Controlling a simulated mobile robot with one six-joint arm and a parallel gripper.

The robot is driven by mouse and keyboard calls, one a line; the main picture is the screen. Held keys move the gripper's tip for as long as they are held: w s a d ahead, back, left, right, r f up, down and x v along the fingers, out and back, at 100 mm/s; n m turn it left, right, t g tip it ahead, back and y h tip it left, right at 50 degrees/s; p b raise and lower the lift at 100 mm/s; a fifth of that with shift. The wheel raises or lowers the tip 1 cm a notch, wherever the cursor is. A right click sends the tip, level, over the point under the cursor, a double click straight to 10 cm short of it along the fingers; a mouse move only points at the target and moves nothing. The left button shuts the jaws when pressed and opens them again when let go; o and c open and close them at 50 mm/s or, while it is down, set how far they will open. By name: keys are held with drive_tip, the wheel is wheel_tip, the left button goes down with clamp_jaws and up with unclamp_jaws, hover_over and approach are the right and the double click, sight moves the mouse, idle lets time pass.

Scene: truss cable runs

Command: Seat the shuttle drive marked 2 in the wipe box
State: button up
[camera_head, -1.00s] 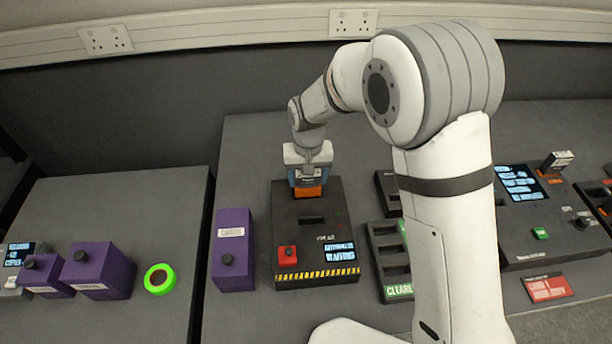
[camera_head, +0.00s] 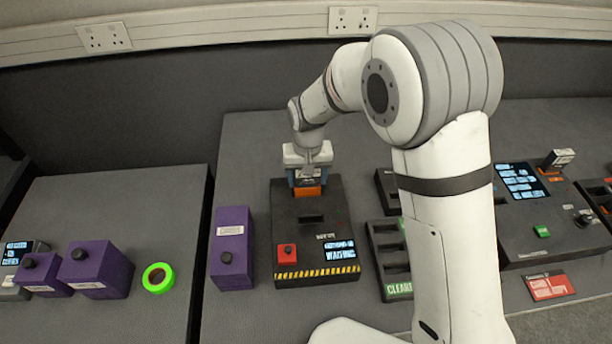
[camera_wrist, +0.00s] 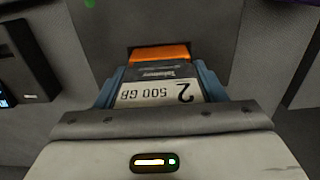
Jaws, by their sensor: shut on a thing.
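My gripper (camera_head: 307,178) is shut on the shuttle drive marked 2 (camera_wrist: 160,92), holding it by its sides. The drive has a white label reading "2" and "500 GB", a dark band and an orange end (camera_head: 308,191). The wipe box (camera_head: 290,222) is a dark box with a slot (camera_head: 311,218), a red button, a lit display and a yellow-black striped front edge. Contact cannot be told.
A purple box (camera_head: 231,250) stands close left of the wipe box. A dark multi-slot rack (camera_head: 374,262) marked "CLEARED" stands to the right, partly behind my arm. Two purple boxes (camera_head: 98,270) and a green ring (camera_head: 158,278) are on the left bench.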

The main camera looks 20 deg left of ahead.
sight(308, 186)
drive_tip(key=shift+f, duration=0.25)
drive_tip(key=shift+f+b, duration=0.6)
drive_tip(key=shift+b, duration=0.15)
drive_tip(key=shift+f+b, duration=0.75)
drive_tip(key=shift+f, duration=0.2)
idle(0.4)
drive_tip(key=o, duration=1.5)
drive_tip(key=shift+r+p, duration=2.5)
drive_tip(key=shift+r, duration=1.5)
drive_tip(key=shift+w, duration=0.1)
